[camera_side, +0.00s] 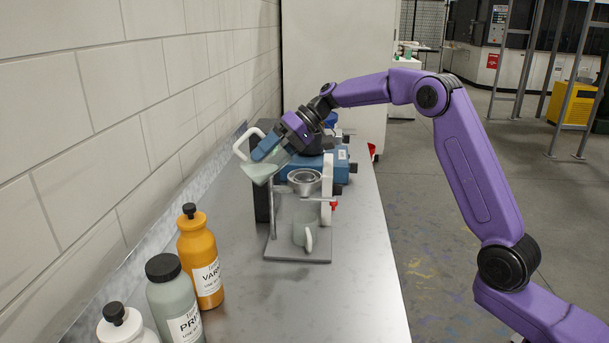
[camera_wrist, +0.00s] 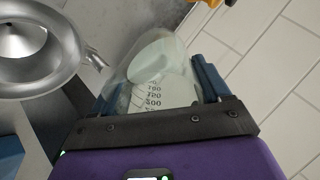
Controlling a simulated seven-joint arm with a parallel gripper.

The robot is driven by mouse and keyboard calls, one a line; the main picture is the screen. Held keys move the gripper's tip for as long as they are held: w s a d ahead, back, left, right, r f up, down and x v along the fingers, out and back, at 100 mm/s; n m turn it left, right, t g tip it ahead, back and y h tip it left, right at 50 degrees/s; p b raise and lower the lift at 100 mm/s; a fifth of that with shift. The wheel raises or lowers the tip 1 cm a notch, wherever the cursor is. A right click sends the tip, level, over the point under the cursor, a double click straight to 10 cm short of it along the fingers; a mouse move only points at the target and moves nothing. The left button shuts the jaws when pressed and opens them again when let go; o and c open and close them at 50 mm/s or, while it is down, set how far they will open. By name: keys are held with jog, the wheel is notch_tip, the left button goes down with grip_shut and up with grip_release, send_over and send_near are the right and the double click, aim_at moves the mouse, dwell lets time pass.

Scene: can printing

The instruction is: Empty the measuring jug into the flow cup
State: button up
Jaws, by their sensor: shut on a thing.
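The measuring jug (camera_side: 260,173) is pale, translucent grey-green with a white handle, and it is tilted in the side view. My gripper (camera_side: 268,151) is shut on it from above. In the wrist view the jug (camera_wrist: 150,92) sits between the two blue fingers of my gripper (camera_wrist: 157,76), with printed graduations showing. A pale grey-green area shows inside it; I cannot tell how much liquid it holds. The flow cup (camera_side: 304,177) is a metal funnel-shaped cup held in a stand, just right of the jug. In the wrist view the flow cup (camera_wrist: 28,50) is at upper left, its inside bare metal.
The stand's base plate (camera_side: 285,247) carries a small pale vessel with a handle (camera_side: 306,235) below the cup. A blue device (camera_side: 315,163) is behind. An orange bottle (camera_side: 200,250), a grey-green bottle (camera_side: 174,300) and a white bottle (camera_side: 125,328) stand at front left. The right bench is clear.

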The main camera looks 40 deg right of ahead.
aim_at(284, 151)
jog(key=shift+d+f+y, duration=0.1)
jog(key=shift+f+y, duration=0.1)
jog(key=shift+y, duration=0.2)
jog(key=shift+d+r+t+y, duration=0.15)
jog(key=shift+r+t+y, duration=0.3)
jog(key=shift+y, duration=0.55)
jog(key=shift+s+d+f+t+y, duration=0.1)
jog(key=shift+d+f+t+y, duration=0.15)
jog(key=shift+f+y, duration=0.3)
jog(key=shift+s+d+r+t+y+b, duration=0.15)
jog(key=shift+s+d+r+y+b, duration=0.1)
jog(key=shift+d+y, duration=0.25)
jog(key=shift+s+d+r+t+y+b, duration=0.15)
jog(key=shift+d+y+b, duration=0.1)
jog(key=shift+d+y, duration=0.2)
jog(key=shift+d+r+y, duration=0.15)
jog(key=shift+r+y, duration=0.1)
jog(key=shift+y, duration=0.35)
jog(key=a+h, duration=0.2)
jog(key=w+a+h, duration=0.1)
jog(key=shift+f, duration=0.35)
jog(key=shift+r+g+h, duration=0.3)
jog(key=shift+g+h, duration=0.2)
jog(key=shift+h, duration=0.1)
jog(key=shift+f+h, duration=0.2)
jog(key=shift+h, duration=0.2)
